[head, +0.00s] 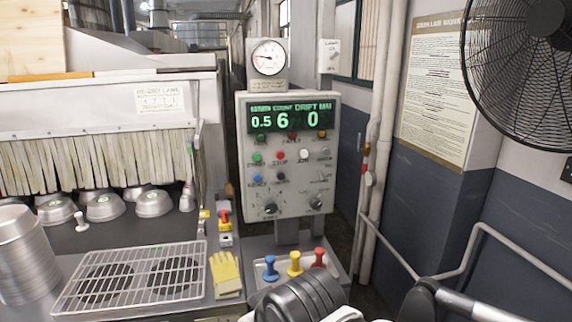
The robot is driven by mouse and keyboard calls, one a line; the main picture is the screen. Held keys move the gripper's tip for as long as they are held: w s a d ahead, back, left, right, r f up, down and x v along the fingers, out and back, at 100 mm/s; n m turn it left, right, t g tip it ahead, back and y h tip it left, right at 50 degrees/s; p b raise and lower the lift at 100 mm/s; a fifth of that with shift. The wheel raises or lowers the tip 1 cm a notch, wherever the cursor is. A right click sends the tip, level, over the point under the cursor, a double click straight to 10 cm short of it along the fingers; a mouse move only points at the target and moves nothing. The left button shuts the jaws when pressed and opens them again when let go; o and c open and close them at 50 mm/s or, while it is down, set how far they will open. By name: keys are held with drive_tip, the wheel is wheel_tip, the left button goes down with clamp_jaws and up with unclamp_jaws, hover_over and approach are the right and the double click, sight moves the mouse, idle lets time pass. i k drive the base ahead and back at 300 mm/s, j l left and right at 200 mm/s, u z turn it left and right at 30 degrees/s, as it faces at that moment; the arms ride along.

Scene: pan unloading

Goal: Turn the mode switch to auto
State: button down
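A pale grey control panel (244,150) stands upright in the middle of the head view. Its green display shows 0.5, 6 and 0. Below are small lamps and coloured push buttons. Two dark rotary knobs sit low on the panel, a left knob (270,208) and a right knob (316,203). A small lever switch (322,176) is above the right knob. The labels are too small to read, so I cannot tell which control is the mode switch or its setting. Parts of my arm show at the bottom, apart from the panel. My gripper's fingers are not visible.
A tray (259,284) with blue, yellow and red knobbed pieces lies below the panel. A yellow glove (225,272) and wire rack (130,278) are left of it. Metal pans (105,207) sit by the strip curtain. Pipes (381,130) and a fan (525,65) are right.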

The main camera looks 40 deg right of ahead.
sight(316, 203)
drive_tip(key=i+j+z, duration=0.15)
drive_tip(key=z, duration=0.25)
drive_tip(key=i+j+z, duration=0.2)
drive_tip(key=z, duration=0.2)
